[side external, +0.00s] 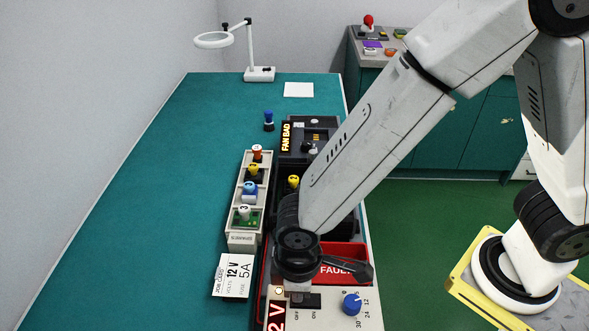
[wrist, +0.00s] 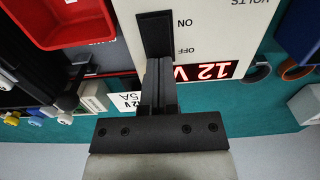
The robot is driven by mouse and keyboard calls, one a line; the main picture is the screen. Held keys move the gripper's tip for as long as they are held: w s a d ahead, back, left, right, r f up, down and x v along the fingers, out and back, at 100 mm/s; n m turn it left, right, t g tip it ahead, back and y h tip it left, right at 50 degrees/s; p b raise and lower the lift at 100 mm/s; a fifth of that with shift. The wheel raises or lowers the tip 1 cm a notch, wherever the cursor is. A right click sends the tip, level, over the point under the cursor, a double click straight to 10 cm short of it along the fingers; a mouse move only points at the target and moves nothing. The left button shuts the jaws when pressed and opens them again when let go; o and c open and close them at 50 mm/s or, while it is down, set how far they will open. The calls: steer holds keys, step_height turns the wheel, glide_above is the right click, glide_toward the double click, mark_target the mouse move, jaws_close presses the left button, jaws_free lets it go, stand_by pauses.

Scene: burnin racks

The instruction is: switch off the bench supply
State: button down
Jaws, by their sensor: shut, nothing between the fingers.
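The bench supply (side external: 335,318) is a pale panel at the front of the bench, also at the top of the wrist view (wrist: 215,25). Its red display (wrist: 207,71) is lit and reads 12 V. A black rocker switch (wrist: 154,30) sits beside the printed words ON and OFF; it also shows in the side view (side external: 312,301). A blue knob (side external: 351,303) is to its right. My gripper (wrist: 159,62) is shut and empty, with its fingertips over the OFF end of the switch. They hide that end; I cannot tell whether they touch it.
A red fault bin (side external: 345,256) lies just behind the supply. A grey rack (side external: 240,205) of coloured parts and a job card (side external: 232,276) are to the left. The left bench is clear.

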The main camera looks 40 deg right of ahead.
steer(key=shift+f, duration=0.3)
steer(key=shift+r, duration=0.15)
stand_by(0.4)
steer(key=shift+r, duration=3.35)
steer(key=shift+d, duration=0.1)
steer(key=w+d+m+t, duration=0.1)
steer(key=d+m, duration=0.3)
steer(key=d, duration=0.8)
steer(key=w+d+m+t, duration=0.1)
steer(key=d+m, duration=0.4)
steer(key=d, duration=0.7)
steer(key=shift+w+d+t, duration=0.2)
steer(key=shift+w+t, duration=0.1)
steer(key=shift+w, duration=0.45)
